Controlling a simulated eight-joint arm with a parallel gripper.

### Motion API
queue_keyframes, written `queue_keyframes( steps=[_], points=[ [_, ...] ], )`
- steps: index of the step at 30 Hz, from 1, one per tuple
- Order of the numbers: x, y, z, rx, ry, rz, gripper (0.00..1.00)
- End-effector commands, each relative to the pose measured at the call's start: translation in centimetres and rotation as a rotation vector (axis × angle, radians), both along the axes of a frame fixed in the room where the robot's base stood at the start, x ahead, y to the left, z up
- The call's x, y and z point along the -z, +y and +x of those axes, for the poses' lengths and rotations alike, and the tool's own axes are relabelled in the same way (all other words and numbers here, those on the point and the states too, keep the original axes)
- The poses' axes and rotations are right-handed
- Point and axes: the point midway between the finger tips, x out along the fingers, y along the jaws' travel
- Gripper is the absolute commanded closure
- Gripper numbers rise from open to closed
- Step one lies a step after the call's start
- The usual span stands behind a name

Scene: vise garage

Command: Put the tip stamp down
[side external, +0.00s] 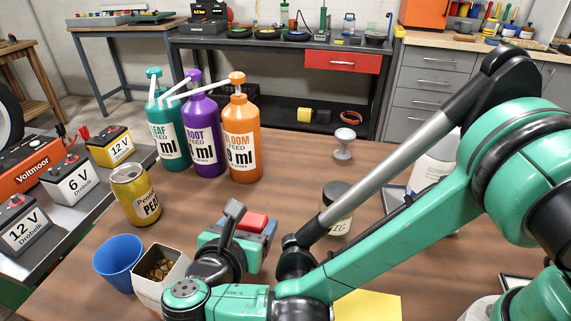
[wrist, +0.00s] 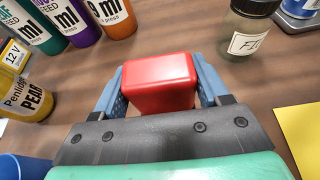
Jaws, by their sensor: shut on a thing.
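A red block-shaped thing (side external: 251,221), which I take to be the tip stamp, is held in my gripper (side external: 254,230). In the wrist view the red stamp (wrist: 160,84) sits between the two blue-grey fingers of my gripper (wrist: 162,80), which press on its left and right sides. Its smooth red upper part faces the camera. Its lower part is hidden, and I cannot tell whether it touches the wooden table (side external: 290,165).
Pump bottles in teal (side external: 166,125), purple (side external: 203,130) and orange (side external: 242,138) stand behind. A yellow can (side external: 135,195), blue cup (side external: 119,262) and box of brass pieces (side external: 160,272) are left.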

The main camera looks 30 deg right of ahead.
Motion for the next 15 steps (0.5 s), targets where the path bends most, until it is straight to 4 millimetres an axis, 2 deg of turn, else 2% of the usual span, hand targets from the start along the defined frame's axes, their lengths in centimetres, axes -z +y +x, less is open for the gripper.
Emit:
queue_keyframes(
  steps=[9,15],
  points=[
    [3.4,0.0,0.0,0.0,0.0,0.0,0.85],
    [4.1,0.0,0.0,0.0,0.0,0.0,0.85]
  ],
)
